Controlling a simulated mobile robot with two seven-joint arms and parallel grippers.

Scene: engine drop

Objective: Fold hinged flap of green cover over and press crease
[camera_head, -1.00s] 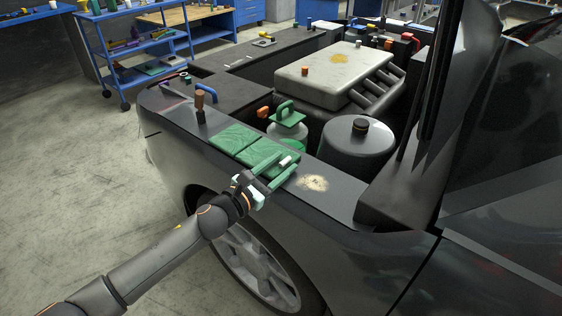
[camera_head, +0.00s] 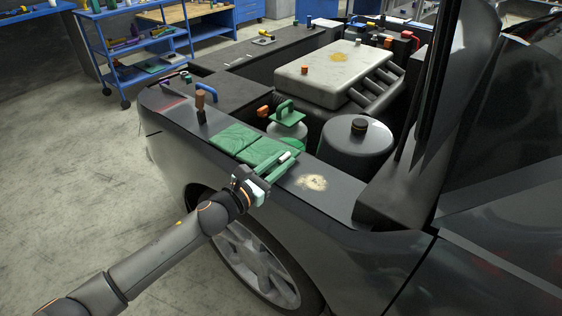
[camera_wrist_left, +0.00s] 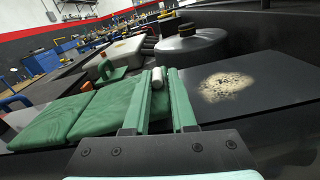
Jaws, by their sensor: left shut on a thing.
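The green cover (camera_head: 233,138) lies flat on the car's dark fender, with its hinged flap (camera_head: 266,151) laid out beside it to the right. In the left wrist view the cover (camera_wrist_left: 52,124) and flap (camera_wrist_left: 103,110) meet at a visible seam. A small white peg-like grip (camera_wrist_left: 157,78) stands at the flap's right side. My left gripper (camera_head: 284,161) reaches over the fender edge, shut on this white grip with its green fingers either side. In the left wrist view, the near finger hides part of the flap. My right gripper is out of view.
A pale speckled patch (camera_head: 312,182) marks the fender right of the flap. Behind are a green-handled cap (camera_head: 288,117) and a dark round canister (camera_head: 357,141).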

